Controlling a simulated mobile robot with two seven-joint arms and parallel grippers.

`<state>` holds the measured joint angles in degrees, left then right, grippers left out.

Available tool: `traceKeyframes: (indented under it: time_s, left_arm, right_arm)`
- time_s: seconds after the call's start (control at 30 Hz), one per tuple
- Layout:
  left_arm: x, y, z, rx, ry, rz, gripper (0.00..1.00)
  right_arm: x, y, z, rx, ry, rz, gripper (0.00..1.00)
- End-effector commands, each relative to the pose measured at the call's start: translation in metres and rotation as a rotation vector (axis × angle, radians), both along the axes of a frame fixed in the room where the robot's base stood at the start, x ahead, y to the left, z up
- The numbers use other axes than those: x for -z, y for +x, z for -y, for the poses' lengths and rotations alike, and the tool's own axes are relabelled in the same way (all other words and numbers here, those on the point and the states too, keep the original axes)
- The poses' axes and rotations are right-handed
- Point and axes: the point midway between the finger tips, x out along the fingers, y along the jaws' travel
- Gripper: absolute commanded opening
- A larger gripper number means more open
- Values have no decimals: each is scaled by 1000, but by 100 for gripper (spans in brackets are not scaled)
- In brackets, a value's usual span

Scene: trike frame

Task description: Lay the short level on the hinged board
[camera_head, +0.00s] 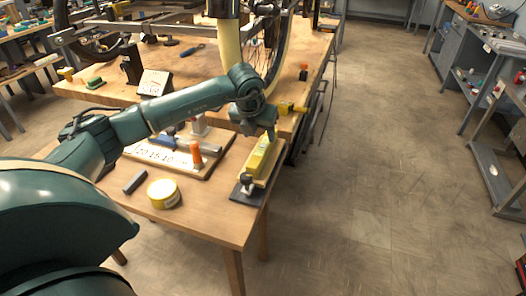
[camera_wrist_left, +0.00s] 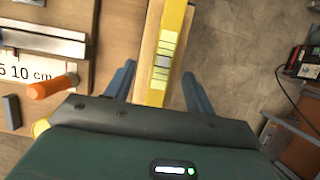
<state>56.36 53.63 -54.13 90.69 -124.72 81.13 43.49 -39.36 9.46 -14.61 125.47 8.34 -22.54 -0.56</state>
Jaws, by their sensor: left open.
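The short level (camera_head: 259,158) is yellow and lies lengthwise on a narrow wooden board (camera_head: 266,178), which I take as the hinged board. The board sits on a dark base plate (camera_head: 240,189) at the right edge of the small table. In the left wrist view the level (camera_wrist_left: 170,40) runs along the board (camera_wrist_left: 148,45). My left gripper (camera_head: 266,136) is open above the far part of the level. In the wrist view its fingers (camera_wrist_left: 158,80) stand on either side of level and board, with visible gaps. My right gripper is not in view.
A yellow tin (camera_head: 164,194) and a dark block (camera_head: 134,182) sit on the small table (camera_head: 190,225). Behind them is a board with a printed scale (camera_head: 160,155) and an orange handle (camera_head: 196,155). The larger bench with the wheel is behind; open floor lies right.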

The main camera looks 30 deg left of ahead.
Motion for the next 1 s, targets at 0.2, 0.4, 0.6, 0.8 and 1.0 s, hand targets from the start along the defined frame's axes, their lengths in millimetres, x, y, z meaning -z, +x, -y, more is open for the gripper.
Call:
traceKeyframes:
  time_s: [0.2, 0.4, 0.6, 0.8, 1.0]
  left_arm:
    - [19, 7, -1, 2, 0, 0, 55]
    - [43, 13, 2, 3, -2, -3, 55]
    - [65, 21, 1, 2, -3, 0, 55]
    - [68, 22, 0, 4, -2, 0, 55]
    - [68, 22, 0, 3, -2, 0, 44]
  right_arm:
    - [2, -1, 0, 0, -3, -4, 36]
    - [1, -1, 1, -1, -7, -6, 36]
    - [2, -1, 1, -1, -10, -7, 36]
    - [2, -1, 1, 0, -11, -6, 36]
    - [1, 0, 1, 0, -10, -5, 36]
